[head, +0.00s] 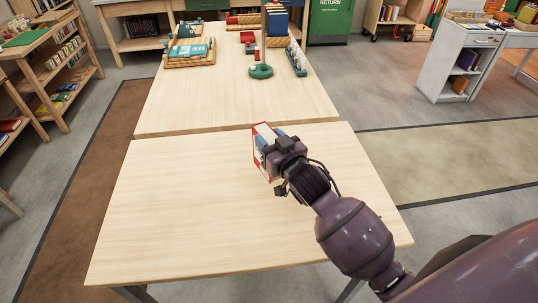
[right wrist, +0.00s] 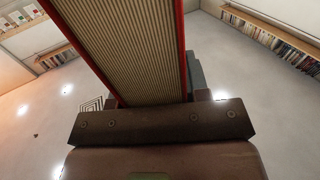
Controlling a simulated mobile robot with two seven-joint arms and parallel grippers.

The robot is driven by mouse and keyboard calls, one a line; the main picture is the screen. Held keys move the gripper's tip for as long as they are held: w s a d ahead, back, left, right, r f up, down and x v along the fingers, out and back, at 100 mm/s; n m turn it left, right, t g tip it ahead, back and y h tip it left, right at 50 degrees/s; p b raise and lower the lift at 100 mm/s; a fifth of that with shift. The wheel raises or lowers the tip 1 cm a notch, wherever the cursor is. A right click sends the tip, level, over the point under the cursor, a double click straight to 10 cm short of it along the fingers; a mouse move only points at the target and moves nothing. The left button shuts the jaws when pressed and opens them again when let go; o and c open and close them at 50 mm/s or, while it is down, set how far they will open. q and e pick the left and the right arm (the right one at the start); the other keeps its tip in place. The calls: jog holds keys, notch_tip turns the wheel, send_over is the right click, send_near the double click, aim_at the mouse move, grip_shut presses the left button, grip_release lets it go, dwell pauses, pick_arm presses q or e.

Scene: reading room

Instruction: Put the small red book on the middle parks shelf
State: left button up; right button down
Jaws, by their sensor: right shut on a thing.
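The small red book (head: 263,130) is in my right gripper (head: 277,141), above the near table in the head view. Its red cover edge shows, with a paler part inside the red border. In the right wrist view the book's ribbed, tan page block (right wrist: 130,45) fills the upper middle, with red covers on both sides. My right gripper (right wrist: 160,108) is shut on it. Most of the book is hidden behind the gripper in the head view. My left gripper is not in view. I cannot tell which shelf is the middle parks shelf.
The near table (head: 180,220) is bare. A wooden bookshelf (head: 55,70) stands at left, a white cart (head: 460,60) at right, and a green return bin (head: 328,22) behind.

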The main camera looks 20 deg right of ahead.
jog(key=shift+f+b, duration=0.5)
jog(key=shift+f, duration=1.85)
jog(key=c, duration=0.6)
grip_release()
jog(key=shift+f, duration=0.15)
